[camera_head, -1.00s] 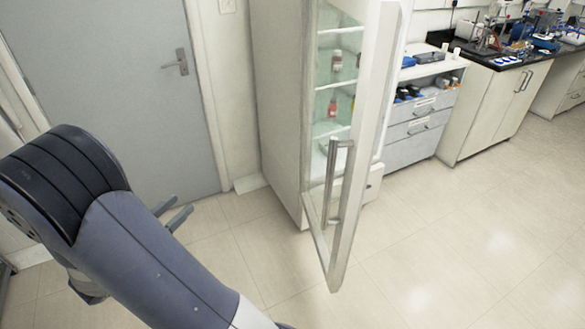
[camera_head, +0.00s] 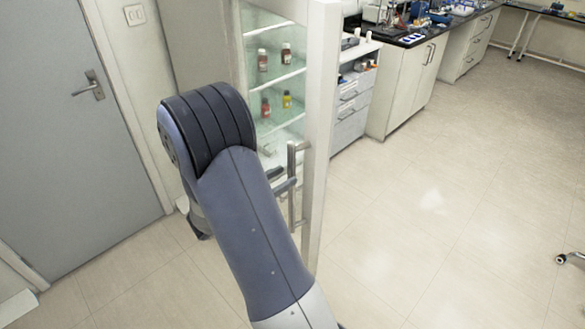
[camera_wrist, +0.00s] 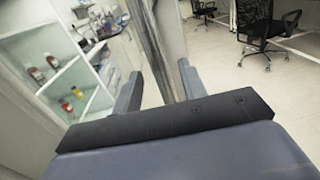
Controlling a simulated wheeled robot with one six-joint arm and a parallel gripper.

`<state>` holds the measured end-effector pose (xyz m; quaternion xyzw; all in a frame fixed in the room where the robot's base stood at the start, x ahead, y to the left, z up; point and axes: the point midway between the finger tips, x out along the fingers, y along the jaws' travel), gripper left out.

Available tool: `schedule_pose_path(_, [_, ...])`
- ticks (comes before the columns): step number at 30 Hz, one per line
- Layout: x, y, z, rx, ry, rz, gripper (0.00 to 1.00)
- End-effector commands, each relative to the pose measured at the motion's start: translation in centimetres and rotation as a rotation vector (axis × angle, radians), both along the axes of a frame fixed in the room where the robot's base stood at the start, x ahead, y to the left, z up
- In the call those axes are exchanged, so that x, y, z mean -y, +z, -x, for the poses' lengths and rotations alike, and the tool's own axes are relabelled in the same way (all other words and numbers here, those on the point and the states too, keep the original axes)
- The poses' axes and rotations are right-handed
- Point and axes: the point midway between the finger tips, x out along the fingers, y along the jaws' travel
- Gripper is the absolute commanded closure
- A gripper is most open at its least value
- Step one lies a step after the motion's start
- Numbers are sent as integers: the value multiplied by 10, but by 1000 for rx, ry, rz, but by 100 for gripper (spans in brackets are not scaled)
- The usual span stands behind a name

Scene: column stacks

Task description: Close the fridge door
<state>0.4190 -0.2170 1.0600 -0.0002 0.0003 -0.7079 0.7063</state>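The white fridge door (camera_head: 322,110) stands open, seen nearly edge-on in the head view. Its metal handle (camera_head: 292,185) is a vertical bar on the door's left face. My gripper (camera_head: 281,180) is at the handle's left side in the head view, partly hidden behind my arm. In the wrist view my gripper (camera_wrist: 160,88) has its two fingers spread apart. The door (camera_wrist: 165,35) shows tilted beyond and between them. I cannot tell whether a finger touches the handle. The fridge interior (camera_head: 275,70) shows glass shelves with several small bottles; my arm hides its lower part.
A grey room door (camera_head: 60,130) is at the left. White drawers (camera_head: 352,105) and a dark-topped counter (camera_head: 410,85) stand right of the fridge. Black office chairs (camera_wrist: 265,30) show in the wrist view. The floor (camera_head: 430,220) at right is mostly clear.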

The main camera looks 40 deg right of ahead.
Motion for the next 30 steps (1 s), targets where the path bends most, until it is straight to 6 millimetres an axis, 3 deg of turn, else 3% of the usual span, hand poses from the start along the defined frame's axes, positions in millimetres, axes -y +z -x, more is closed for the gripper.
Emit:
schedule_pose_path(3, [19, 2, 1, 0, -3, 0, 60])
schedule_pose_path(9, [37, 1, 0, 0, -2, 0, 60])
schedule_pose_path(20, [40, 0, 0, 1, 1, 0, 60])
schedule_pose_path(30, [40, 0, 0, 1, 1, 0, 88])
